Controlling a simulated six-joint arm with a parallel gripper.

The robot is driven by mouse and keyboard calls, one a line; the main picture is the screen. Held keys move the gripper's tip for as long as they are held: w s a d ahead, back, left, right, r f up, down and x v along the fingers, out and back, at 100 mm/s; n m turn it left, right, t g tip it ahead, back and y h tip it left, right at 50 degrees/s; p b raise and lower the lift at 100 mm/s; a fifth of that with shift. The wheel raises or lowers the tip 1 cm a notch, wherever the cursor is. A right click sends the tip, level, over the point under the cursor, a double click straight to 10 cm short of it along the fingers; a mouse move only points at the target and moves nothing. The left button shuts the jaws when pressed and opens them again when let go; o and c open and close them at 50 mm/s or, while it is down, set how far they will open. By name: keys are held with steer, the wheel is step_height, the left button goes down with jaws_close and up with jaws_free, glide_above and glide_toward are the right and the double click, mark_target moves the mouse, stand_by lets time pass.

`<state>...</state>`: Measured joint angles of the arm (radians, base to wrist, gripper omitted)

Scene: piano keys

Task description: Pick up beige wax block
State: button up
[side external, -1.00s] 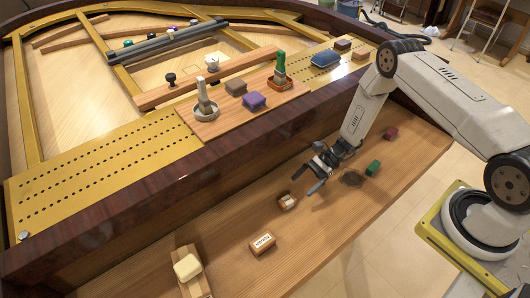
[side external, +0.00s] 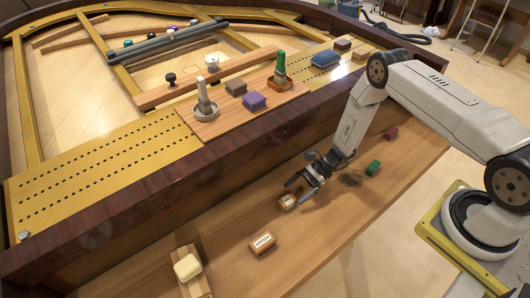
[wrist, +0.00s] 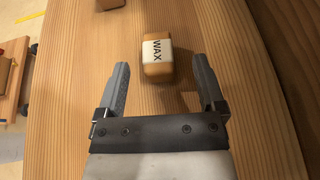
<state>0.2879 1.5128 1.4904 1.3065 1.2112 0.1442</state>
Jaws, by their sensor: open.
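The beige wax block (wrist: 157,60) is a tan block with a white label reading WAX. In the wrist view it lies flat on the wooden ledge between the tips of my gripper (wrist: 160,64), with gaps on both sides. In the side view the wax block (side external: 287,202) lies just beyond the fingertips of my gripper (side external: 297,192), partly hidden by them. My gripper is open and empty, low over the ledge and angled down. Its height above the ledge is hard to judge.
A labelled orange-brown block (side external: 262,243) lies nearer on the wooden ledge (side external: 340,228). A pale yellow block (side external: 187,267) sits on a wooden piece at the near end. Green (side external: 373,168) and dark red (side external: 391,133) blocks lie behind my gripper. The dark piano rim (side external: 150,218) rises alongside.

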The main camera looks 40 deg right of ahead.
mark_target(289, 199)
steer(key=shift+x, duration=2.4)
steer(key=shift+s+f, duration=0.1)
steer(key=shift+s, duration=0.05)
jaws_close()
steer(key=shift+r, duration=0.65)
steer(key=s+d+r, duration=0.2)
steer(key=s+r, duration=0.9)
steer(key=s, duration=0.2)
steer(key=shift+s+d+r, duration=0.35)
